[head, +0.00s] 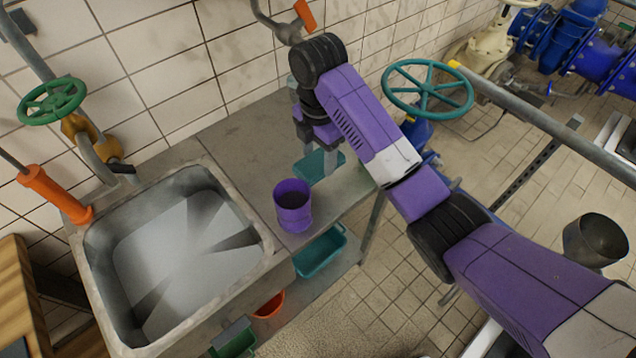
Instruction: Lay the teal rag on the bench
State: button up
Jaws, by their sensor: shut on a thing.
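The teal rag (316,167) shows in the head view at the bench's right part, beneath my gripper (318,158). My gripper points down and is shut on the rag. The rag looks flat and close to the bench top; I cannot tell whether it touches. Part of the rag is hidden behind the gripper. The bench (240,145) is a grey metal top running from the sink to the right along the tiled wall.
A purple cup (293,207) stands on the bench's front edge, near the rag. A metal sink (185,255) is at the left. A teal bin (320,254) and an orange bowl (269,305) sit below. A teal valve wheel (428,88) is right of the arm. Bare bench lies behind the cup.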

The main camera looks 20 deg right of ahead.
aim_at(319, 160)
notch_tip(319, 160, down, 2)
jog(key=shift+f+b, duration=0.2)
jog(key=shift+b, duration=0.2)
jog(key=shift+f+p, duration=0.45)
jog(key=shift+f, duration=2.3)
jog(key=o, duration=1.4)
jog(key=shift+f, duration=0.15)
jog(key=shift+c, duration=0.2)
notch_tip(319, 160, up, 12)
jog(key=p, duration=0.3)
jog(key=shift+r+p, duration=0.2)
jog(key=shift+p, duration=0.2)
jog(key=shift+s, duration=0.1)
